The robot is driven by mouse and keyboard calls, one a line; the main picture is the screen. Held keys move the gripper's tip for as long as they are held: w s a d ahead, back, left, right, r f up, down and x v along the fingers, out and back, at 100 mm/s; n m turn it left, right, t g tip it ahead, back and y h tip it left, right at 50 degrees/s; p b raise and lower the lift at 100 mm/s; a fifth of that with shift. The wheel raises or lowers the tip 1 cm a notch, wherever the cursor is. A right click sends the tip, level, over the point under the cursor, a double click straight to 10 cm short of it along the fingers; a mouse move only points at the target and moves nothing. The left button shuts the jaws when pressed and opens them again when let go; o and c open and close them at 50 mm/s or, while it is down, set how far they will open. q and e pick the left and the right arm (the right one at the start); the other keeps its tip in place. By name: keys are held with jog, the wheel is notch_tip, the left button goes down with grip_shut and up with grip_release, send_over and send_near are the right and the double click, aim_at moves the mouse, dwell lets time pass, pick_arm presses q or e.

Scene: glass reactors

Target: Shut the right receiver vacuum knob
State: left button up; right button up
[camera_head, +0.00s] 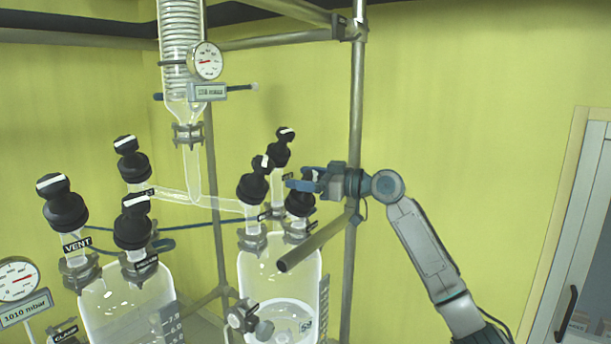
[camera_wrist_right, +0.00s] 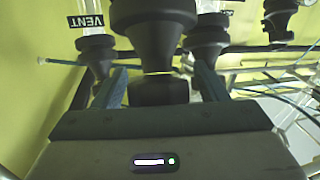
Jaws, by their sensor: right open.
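The right receiver (camera_head: 280,262) is a clear glass vessel with several black knobs with white-marked tops. Its right-hand knob (camera_head: 299,206) is partly hidden behind my right gripper (camera_head: 303,181), which is open around its top. In the wrist view, upside down, a black knob (camera_wrist_right: 162,88) stands between the two open fingers of my right gripper (camera_wrist_right: 160,90); contact cannot be told. Its label is hidden. A knob with a VENT label (camera_wrist_right: 87,20) is to its left there. The receiver's other knobs are a front-left one (camera_head: 253,188) and a back one (camera_head: 279,151). My left gripper is not in view.
The left receiver (camera_head: 125,298) carries similar knobs. A metal post (camera_head: 356,110) rises just behind my right gripper, and a rail end (camera_head: 300,252) juts out below it. A glass condenser (camera_head: 182,60) with a gauge (camera_head: 206,61) hangs above. The right side is mostly clear wall.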

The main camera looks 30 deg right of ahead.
jog(key=shift+d, duration=0.1)
jog(key=c, duration=1)
